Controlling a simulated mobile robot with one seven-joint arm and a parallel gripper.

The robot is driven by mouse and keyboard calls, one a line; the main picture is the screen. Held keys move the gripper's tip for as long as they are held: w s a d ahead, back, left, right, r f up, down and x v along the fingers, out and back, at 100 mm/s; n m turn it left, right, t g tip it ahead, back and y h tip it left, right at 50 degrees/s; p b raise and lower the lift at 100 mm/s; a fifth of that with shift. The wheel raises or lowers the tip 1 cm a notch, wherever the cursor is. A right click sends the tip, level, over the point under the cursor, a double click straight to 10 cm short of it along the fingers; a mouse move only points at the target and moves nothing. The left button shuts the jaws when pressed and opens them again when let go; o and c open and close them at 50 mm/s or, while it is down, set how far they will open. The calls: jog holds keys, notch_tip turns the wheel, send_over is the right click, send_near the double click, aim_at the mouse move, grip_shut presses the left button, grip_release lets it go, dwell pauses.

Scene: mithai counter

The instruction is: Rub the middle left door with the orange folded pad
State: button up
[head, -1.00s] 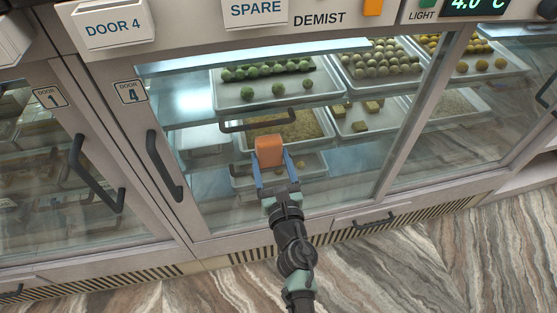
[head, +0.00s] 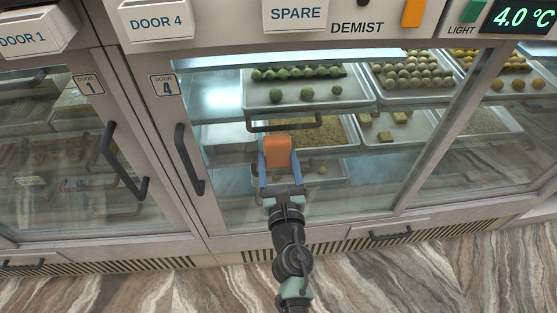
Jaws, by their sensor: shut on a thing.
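The orange folded pad (head: 278,151) is a small block held between the blue fingers of my gripper (head: 279,168), which is shut on it. The pad is in front of the glass of door 4 (head: 222,214), the glass door in the middle of the head view. I cannot tell whether the pad touches the glass. Door 4 is closed and has a dark upright handle (head: 189,159) at its left edge. Door 1 (head: 60,218), to its left, is closed too, with its own dark handle (head: 124,160).
Behind the glass stand trays of sweets, such as the upper tray (head: 300,105) with green balls. A dark horizontal handle (head: 285,124) shows above the pad. A control panel (head: 355,40) runs along the top. A low handle (head: 390,235) is at the base. The marbled floor (head: 400,275) is clear.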

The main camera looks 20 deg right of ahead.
jog(key=shift+s+d+p, duration=0.25)
jog(key=shift+s+d, duration=0.05)
jog(key=shift+d, duration=0.7)
jog(key=shift+s+d+p, duration=0.2)
jog(key=shift+s+d, duration=0.05)
jog(key=shift+d, duration=0.7)
jog(key=shift+s+d+r+p, duration=0.1)
jog(key=shift+s+d+p, duration=0.1)
jog(key=shift+d, duration=0.6)
jog(key=shift+s+d+r+p, duration=0.1)
jog(key=shift+s+d, duration=0.15)
jog(key=shift+d, duration=0.6)
jog(key=shift+s+d+p, duration=0.1)
jog(key=shift+s+d, duration=0.1)
jog(key=shift+d, duration=0.6)
jog(key=shift+s+d+f, duration=0.1)
jog(key=shift+s+d, duration=0.1)
jog(key=shift+d, duration=0.3)
jog(key=shift+s+d, duration=0.15)
jog(key=shift+d, duration=0.35)
jog(key=v, duration=0.6)
jog(key=shift+p, duration=0.3)
jog(key=shift+a, duration=0.1)
jog(key=v, duration=0.3)
